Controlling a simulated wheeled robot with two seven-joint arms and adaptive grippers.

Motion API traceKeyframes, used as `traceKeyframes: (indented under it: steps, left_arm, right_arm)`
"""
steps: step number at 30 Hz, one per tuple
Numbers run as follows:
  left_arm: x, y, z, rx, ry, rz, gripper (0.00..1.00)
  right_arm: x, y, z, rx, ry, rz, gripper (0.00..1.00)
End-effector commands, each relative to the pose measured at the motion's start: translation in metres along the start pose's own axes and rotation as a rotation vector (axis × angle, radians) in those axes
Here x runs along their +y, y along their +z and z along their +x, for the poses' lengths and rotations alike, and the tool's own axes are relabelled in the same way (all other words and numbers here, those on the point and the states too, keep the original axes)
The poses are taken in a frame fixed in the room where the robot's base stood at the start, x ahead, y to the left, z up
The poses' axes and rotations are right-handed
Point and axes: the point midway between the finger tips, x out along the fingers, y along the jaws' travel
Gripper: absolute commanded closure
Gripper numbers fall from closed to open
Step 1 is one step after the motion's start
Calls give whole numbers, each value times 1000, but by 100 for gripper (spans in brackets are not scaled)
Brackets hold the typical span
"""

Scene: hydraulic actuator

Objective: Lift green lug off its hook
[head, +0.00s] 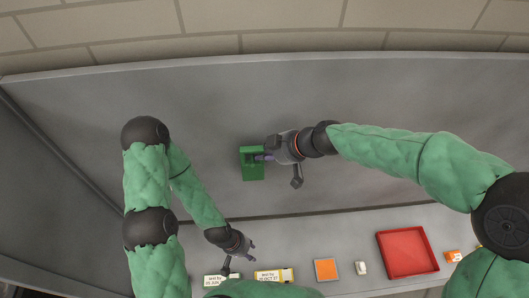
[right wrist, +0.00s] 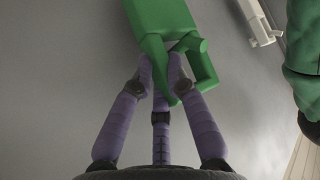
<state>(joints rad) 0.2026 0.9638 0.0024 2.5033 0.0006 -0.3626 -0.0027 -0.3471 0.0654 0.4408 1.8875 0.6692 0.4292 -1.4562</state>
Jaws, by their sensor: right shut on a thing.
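The green lug (head: 252,171) is in front of the grey back panel in the middle of the head view. In the right wrist view the green lug (right wrist: 162,18) fills the upper middle, with a bent, looped part at its lower end. My right gripper (head: 266,157) reaches it from the right. Its purple fingers (right wrist: 163,78) are closed on the looped part of the lug. The hook is not visible, so I cannot tell whether the lug still touches it. My left gripper (head: 249,250) is low, above the shelf edge, apart from the lug; its fingers are too small to judge.
On the shelf below lie labelled white and yellow tags (head: 268,275), an orange square (head: 326,270), a small white piece (head: 361,268), a red tray (head: 407,252) and a small orange item (head: 452,256).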

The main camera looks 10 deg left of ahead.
Motion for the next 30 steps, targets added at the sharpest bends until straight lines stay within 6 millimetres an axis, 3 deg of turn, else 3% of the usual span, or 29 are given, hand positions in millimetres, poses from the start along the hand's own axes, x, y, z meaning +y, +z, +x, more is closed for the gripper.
traceKeyframes:
  steps: [30]
  left_arm:
    - [-6,-1,16,0,0,0,60]
  right_arm:
    - [-36,16,-17,1,1,-1,100]
